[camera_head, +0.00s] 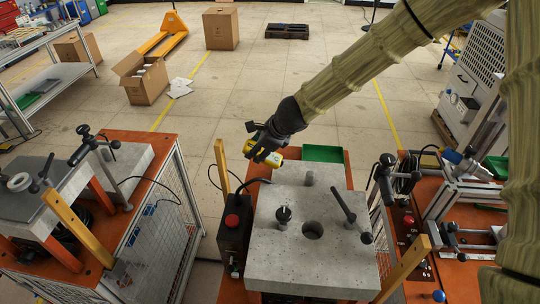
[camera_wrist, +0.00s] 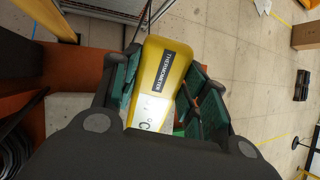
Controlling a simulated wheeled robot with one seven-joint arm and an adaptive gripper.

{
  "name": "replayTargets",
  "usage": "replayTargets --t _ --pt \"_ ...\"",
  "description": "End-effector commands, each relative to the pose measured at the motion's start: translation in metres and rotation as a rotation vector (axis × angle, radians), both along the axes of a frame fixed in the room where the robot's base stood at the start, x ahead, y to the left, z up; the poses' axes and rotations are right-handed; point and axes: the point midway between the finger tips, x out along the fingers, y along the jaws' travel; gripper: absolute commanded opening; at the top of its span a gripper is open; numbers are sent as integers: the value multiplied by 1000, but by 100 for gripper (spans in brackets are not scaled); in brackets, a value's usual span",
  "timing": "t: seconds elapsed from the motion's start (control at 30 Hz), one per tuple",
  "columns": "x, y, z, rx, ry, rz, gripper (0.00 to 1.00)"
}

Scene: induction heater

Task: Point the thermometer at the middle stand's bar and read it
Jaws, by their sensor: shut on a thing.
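My gripper (camera_head: 264,153) is shut on the yellow thermometer (camera_head: 278,157), held in the air just behind and left of the middle stand (camera_head: 270,253). In the wrist view the thermometer (camera_wrist: 167,68) lies between the green finger pads, with its "THERMOMETER" label and part of a light face showing. The middle stand has a thick grey top with a round hole. The thermometer's reading cannot be made out.
A dark lever (camera_head: 344,206) and a black knob (camera_head: 283,213) rise from the middle stand. A control box with a red button (camera_head: 232,221) stands at its left. A green tray (camera_head: 323,153) lies behind. Other stations flank both sides; open floor lies beyond.

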Motion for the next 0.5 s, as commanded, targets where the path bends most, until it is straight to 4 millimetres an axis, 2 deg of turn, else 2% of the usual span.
replayTargets --t 0.5 --pt "0 0 57 0 0 0 17"
